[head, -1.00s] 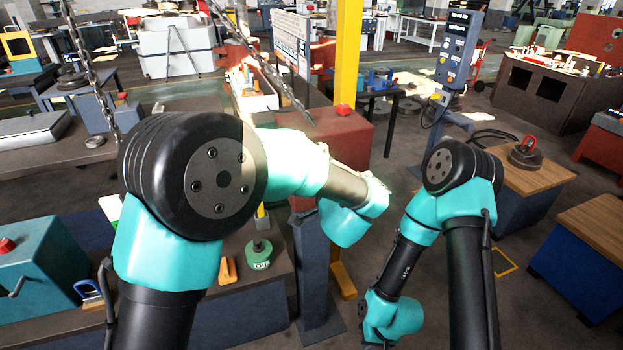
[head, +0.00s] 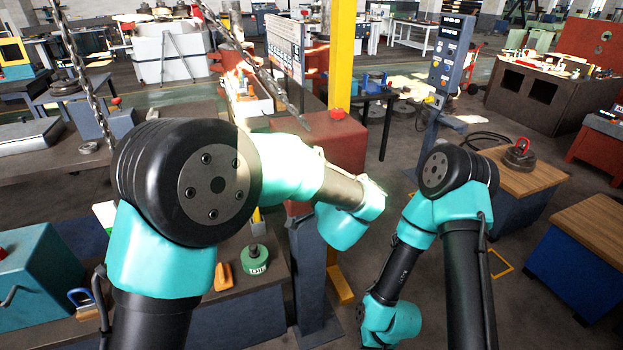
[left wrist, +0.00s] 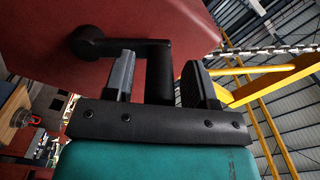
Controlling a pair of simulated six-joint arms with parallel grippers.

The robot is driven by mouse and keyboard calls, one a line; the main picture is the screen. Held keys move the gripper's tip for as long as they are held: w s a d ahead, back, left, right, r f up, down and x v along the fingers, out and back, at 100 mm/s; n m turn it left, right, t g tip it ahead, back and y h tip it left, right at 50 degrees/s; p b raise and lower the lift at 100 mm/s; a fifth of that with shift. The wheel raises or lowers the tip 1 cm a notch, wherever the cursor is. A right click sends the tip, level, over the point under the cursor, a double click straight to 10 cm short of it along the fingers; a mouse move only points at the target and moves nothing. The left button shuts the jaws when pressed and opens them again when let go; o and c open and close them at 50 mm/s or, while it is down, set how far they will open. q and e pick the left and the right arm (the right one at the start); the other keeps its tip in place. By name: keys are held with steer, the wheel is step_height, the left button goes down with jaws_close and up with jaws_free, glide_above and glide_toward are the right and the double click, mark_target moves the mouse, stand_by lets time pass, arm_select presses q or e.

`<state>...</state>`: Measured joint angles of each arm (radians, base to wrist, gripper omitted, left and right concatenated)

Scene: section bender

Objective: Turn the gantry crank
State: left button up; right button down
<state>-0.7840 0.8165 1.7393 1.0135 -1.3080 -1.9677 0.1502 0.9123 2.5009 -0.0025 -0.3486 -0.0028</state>
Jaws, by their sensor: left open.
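The gantry crank is black. In the left wrist view its round hub (left wrist: 87,42) sits on a dark red housing (left wrist: 150,15), and a short arm runs right to a grip (left wrist: 160,75). My left gripper (left wrist: 160,80) is open, with one finger on each side of the grip. I cannot tell whether either finger touches it. In the head view my left arm reaches to a red box (head: 345,142) beside a yellow post (head: 342,55); the crank and left gripper are hidden there. My right arm hangs low, its gripper out of view.
Chains (head: 245,50) hang across the head view. A control panel on a post (head: 452,55) stands to the right. A bench with a green weight (head: 255,260) and an orange block (head: 223,277) lies below my left arm. Wood-topped cabinets (head: 590,230) stand at right.

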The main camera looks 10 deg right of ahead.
arm_select(q)
steer(key=s+d, duration=0.2)
steer(key=s, duration=0.9)
steer(key=shift+s+d, duration=0.15)
steer(key=shift+s, duration=0.25)
steer(key=shift+w+f, duration=0.1)
steer(key=w+a+f+n+g+h, duration=0.2)
steer(key=w+a+f+g, duration=0.1)
steer(key=a+f, duration=0.85)
steer(key=w+a+f+n+g+h, duration=0.2)
steer(key=w+a+f+g+h, duration=0.15)
steer(key=a+f, duration=0.8)
steer(key=s+a+f+n+g+h, duration=0.1)
steer(key=s+a+f+n+g, duration=0.3)
steer(key=s+f, duration=0.5)
steer(key=s+a+f+n+g, duration=0.4)
steer(key=s+a+f+g, duration=0.2)
steer(key=s+a+f, duration=0.3)
steer(key=s, duration=0.3)
steer(key=shift+n+h, duration=0.3)
steer(key=shift+h, duration=0.05)
